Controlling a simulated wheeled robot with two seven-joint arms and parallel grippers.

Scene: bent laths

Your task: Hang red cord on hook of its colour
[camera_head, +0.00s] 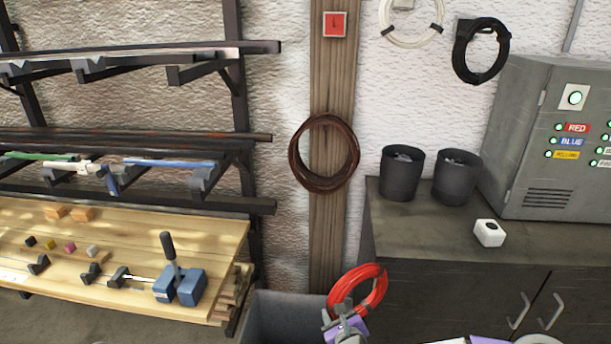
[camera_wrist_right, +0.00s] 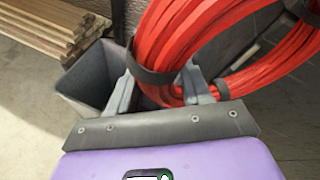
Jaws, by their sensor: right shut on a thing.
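The red cord (camera_head: 372,288) is a round coil bound with dark bands, low in the middle of the head view. It also shows large in the right wrist view (camera_wrist_right: 212,35). My left gripper is not in view.
A brown coil (camera_head: 324,188) hangs on the post below the red plate. White (camera_head: 437,38) and black (camera_head: 480,78) coils hang to the right. A grey bin (camera_head: 262,312) stands left of the cord. Cabinet (camera_head: 425,225) with dark pots is right, workbench (camera_head: 215,225) and racks left.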

